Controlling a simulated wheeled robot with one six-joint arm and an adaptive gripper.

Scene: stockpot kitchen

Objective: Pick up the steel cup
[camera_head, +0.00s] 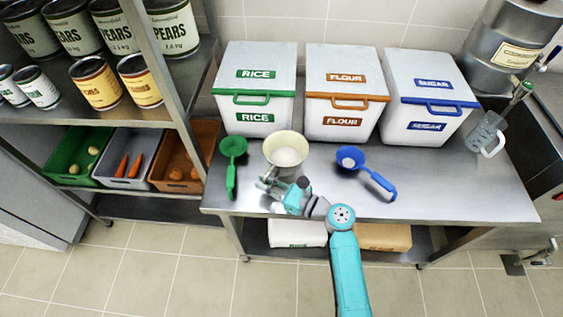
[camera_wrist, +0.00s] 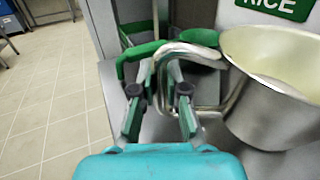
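The steel cup (camera_head: 287,157) stands on the steel table in front of the rice bin, pale inside with white contents. In the wrist view the cup (camera_wrist: 272,105) fills the right side, and its bent metal handle (camera_wrist: 206,109) sticks out to the left. My gripper (camera_head: 268,184) is at the cup's front left, low over the table. In the wrist view my gripper (camera_wrist: 161,82) has its two fingers on either side of the handle, partly closed. I cannot tell whether both pads touch it.
A green scoop (camera_head: 232,150) lies close left of the cup, a blue scoop (camera_head: 365,170) to its right. Bins marked rice (camera_head: 258,65), flour (camera_head: 343,65) and sugar (camera_head: 427,70) stand behind. A shelf with cans and crates is at left. The table's right front is clear.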

